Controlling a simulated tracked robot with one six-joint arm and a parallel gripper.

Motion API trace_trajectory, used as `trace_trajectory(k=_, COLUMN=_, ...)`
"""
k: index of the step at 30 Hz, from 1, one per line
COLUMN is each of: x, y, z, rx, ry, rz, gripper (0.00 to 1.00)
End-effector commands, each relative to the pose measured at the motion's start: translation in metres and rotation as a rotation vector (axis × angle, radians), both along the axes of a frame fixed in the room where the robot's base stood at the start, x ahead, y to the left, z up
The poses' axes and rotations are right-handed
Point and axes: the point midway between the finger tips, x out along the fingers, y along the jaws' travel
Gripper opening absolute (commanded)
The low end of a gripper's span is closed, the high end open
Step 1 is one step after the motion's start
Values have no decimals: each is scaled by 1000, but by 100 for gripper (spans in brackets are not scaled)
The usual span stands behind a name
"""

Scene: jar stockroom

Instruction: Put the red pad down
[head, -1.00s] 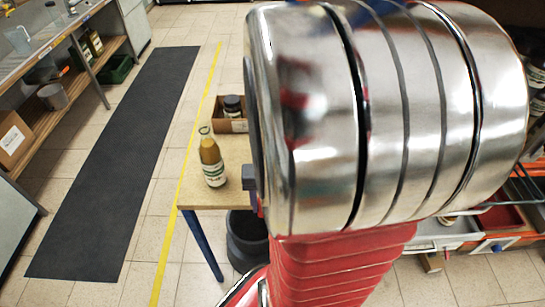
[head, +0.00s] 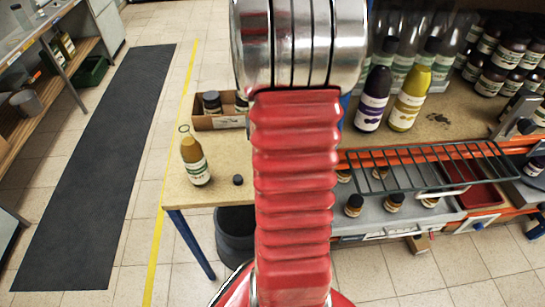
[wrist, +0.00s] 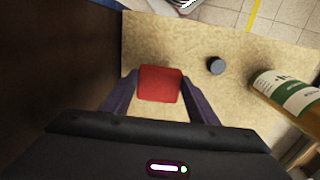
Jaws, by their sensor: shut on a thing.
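The red pad (wrist: 160,84) is a small, flat red block with rounded corners. It shows in the wrist view between the two dark fingers of my gripper (wrist: 160,95). My gripper is shut on the pad, over a tan speckled tabletop (wrist: 245,75). I cannot tell whether the pad touches the tabletop. In the head view my own arm hides the gripper and the pad.
A bottle with amber contents (head: 195,161) stands on the table, with a small dark cap (head: 238,180) beside it. A cardboard box (head: 218,122) with jars sits behind. A wire rack (head: 430,168) juts out at right, with a purple-labelled bottle (head: 373,100) beyond.

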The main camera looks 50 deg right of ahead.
Motion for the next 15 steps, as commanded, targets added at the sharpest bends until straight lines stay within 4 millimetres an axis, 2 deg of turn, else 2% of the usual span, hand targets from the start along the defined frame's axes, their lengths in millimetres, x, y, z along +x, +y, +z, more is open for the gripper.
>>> trace_trajectory(k=3, x=6, y=-17, z=0, rx=-1, ry=-1, rz=-2, gripper=29)
trace_trajectory(k=6, x=9, y=-24, z=0, rx=-1, ry=-1, rz=-1, gripper=29)
trace_trajectory(k=15, x=9, y=-25, z=0, rx=0, ry=0, rz=-1, gripper=29)
